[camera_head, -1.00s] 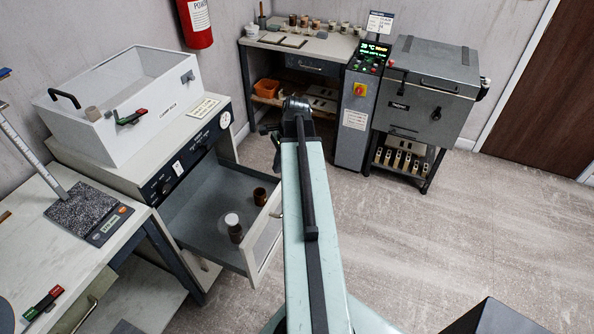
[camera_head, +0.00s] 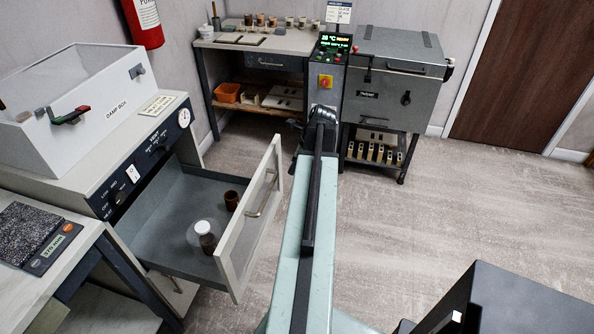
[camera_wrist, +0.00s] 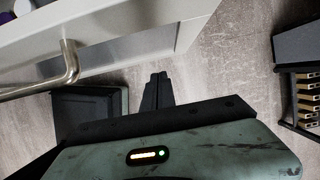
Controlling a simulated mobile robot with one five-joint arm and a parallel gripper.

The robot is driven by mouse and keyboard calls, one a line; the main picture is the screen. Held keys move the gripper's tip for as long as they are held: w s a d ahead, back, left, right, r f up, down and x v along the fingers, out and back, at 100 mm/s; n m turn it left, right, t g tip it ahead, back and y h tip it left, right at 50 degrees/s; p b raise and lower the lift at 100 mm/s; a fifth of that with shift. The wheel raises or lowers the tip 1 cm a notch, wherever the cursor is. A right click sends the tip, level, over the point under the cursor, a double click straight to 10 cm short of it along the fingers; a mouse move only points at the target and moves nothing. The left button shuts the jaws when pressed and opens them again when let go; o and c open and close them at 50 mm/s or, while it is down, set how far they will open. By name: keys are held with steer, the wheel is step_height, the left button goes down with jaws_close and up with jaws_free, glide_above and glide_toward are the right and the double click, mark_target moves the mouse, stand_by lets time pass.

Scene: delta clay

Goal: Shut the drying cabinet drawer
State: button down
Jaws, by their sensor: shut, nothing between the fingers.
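The drying cabinet (camera_head: 150,135) is at the left in the head view. Its drawer (camera_head: 170,200) is pulled open, with a grey tray, a pale front (camera_head: 248,225) and a metal handle (camera_head: 264,195). A dark jar with a white lid (camera_head: 206,236) and a brown cup (camera_head: 231,201) stand inside it. In the wrist view the drawer handle (camera_wrist: 68,70) shows at upper left on the pale front. My gripper (camera_wrist: 157,80) is shut and empty, to the right of the handle and apart from it. In the head view my arm hides the fingertips.
A damp box (camera_head: 75,95) sits on the cabinet top. A balance (camera_head: 35,235) stands on the left bench. A bench with small pots (camera_head: 270,42) and a grey kiln (camera_head: 395,75) are at the back. Open floor (camera_head: 460,190) lies to the right.

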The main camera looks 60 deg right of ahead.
mark_target(280, 171)
steer(key=w+f, duration=0.1)
steer(key=w+f+b, duration=0.1)
steer(key=w, duration=0.1)
steer(key=w+a+f, duration=0.1)
steer(key=w, duration=0.1)
steer(key=shift+a, duration=0.1)
stand_by(0.3)
